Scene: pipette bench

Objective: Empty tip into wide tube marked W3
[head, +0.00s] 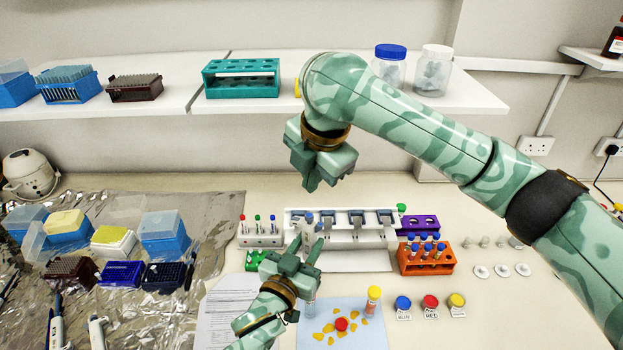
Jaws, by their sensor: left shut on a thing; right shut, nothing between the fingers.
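My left gripper (308,250) is shut on a pale pipette with a blue top (309,228), which it holds in front of the white stand (346,237). The pipette's tip is hidden or too small to make out. A clear tube (309,308) shows just below the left gripper, at the left edge of the blue mat (362,337). No W3 mark is readable on either. My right gripper (322,178) is shut and empty, high above the stand.
An orange rack (428,268) holds blue-capped tubes, with a purple rack (424,222) behind. A small white rack (259,238) is left of the stand. Tip boxes (165,235) and more pipettes lie on foil at left.

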